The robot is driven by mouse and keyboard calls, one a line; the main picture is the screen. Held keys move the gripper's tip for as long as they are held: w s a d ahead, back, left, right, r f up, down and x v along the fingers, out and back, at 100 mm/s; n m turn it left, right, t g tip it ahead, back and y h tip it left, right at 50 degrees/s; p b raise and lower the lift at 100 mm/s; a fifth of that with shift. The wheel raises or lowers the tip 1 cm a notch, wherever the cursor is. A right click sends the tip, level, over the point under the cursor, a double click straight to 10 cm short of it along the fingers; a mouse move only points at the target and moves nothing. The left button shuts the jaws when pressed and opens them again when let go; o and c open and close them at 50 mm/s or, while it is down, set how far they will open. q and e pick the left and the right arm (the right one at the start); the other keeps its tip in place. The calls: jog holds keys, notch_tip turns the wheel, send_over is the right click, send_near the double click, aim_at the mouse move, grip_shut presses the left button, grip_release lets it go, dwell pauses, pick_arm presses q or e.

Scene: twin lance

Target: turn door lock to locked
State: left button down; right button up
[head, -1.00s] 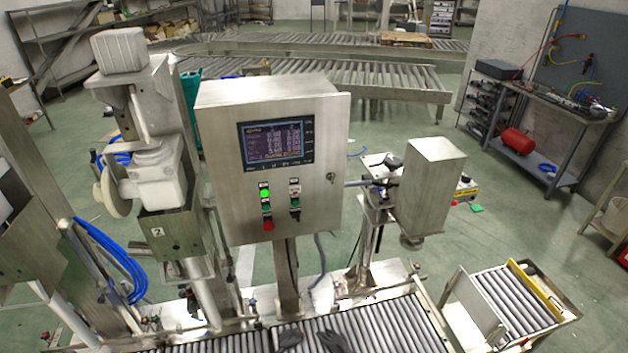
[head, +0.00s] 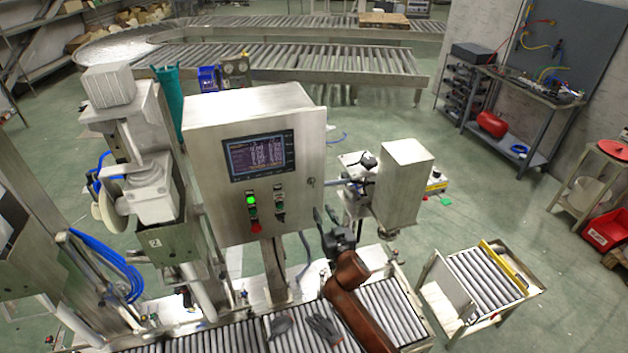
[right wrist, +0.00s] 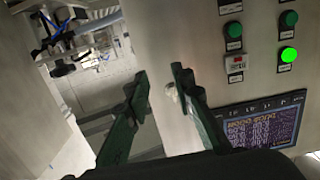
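The steel control cabinet (head: 210,150) stands in the middle of the head view. Its door lock (head: 312,182) is a small round piece on the right edge of the front, below the screen's level. My right gripper (head: 327,214) is just below and right of the lock, fingers pointing up, apart from it. In the right wrist view my right gripper (right wrist: 158,88) is open, and the lock (right wrist: 171,93) appears between its two dark fingertips, nearer the right one. Whether they touch is not clear. The lock's turn angle is too small to read. My left gripper is not in view.
The door carries a screen (head: 261,155), a lit green button (head: 251,200) and a red button (head: 256,227). A steel box unit (head: 402,185) stands close right of my right gripper. A roller conveyor (head: 385,305) with dark gloves (head: 322,328) lies below.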

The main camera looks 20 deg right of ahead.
jog(key=t, duration=0.1)
send_near(313, 185)
jog(key=w, duration=0.2)
jog(key=w+p, duration=0.1)
jog(key=w, duration=0.5)
jog(key=shift+a+r, duration=0.1)
jog(key=shift+r, duration=0.05)
jog(key=shift+w, duration=0.55)
jog(key=shift+c, duration=0.2)
grip_shut()
